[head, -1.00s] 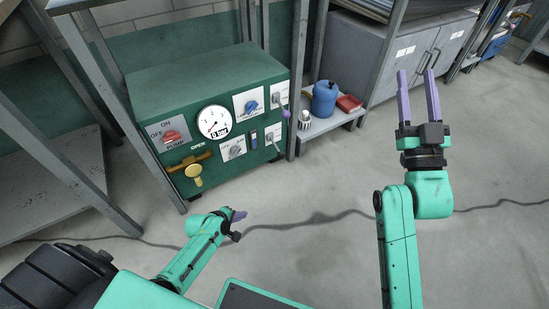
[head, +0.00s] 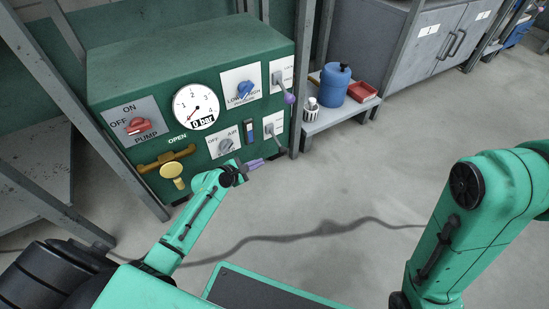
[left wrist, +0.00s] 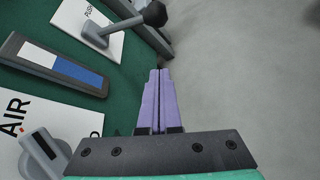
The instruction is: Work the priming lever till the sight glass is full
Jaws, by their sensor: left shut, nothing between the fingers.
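The sight glass (head: 249,131) is a narrow upright window on the green machine's front. It also shows in the left wrist view (left wrist: 62,67), part blue and part white. Right of it is a small lever with a dark knob (head: 280,147) on a white plate; this lever shows in the left wrist view (left wrist: 125,25) too. Another lever, with a purple knob (head: 289,98), is above it. My left gripper (head: 257,163) is shut and empty, just below the dark-knobbed lever, apart from it in the left wrist view (left wrist: 159,75). My right gripper is out of view.
The panel also holds a red pump switch (head: 138,126), a gauge (head: 196,107) at 0 bar, a blue pressure knob (head: 245,90), an air knob (head: 226,145) and a yellow valve (head: 172,170). A low shelf at right holds a blue jug (head: 334,84).

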